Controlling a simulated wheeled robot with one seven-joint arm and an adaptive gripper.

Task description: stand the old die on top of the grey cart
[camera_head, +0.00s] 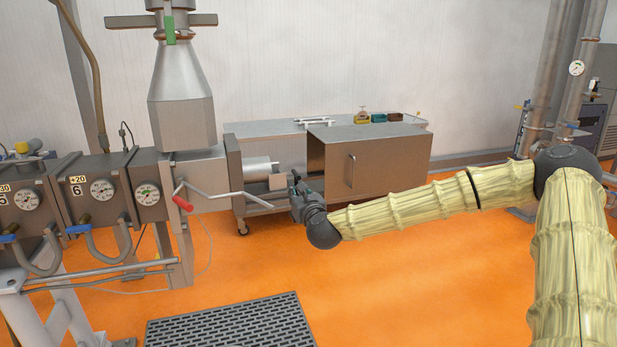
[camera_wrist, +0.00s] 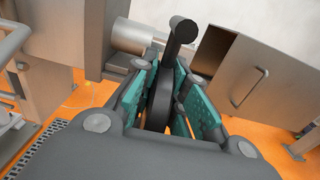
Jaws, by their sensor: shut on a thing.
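My gripper (camera_head: 298,192) is in front of the cart, near the crank at the end of the machine. In the wrist view its teal-padded fingers (camera_wrist: 165,88) are shut on a dark flat round piece with a short knobbed stem, which I take for the old die (camera_wrist: 160,108). It stands on edge between the pads, apparently clear of any surface. The grey cart (camera_head: 262,128) stands behind against the wall, with a flat metal top and castors.
On the cart top lie a flat tool (camera_head: 313,121) and small coloured bins (camera_head: 378,117) at the back.

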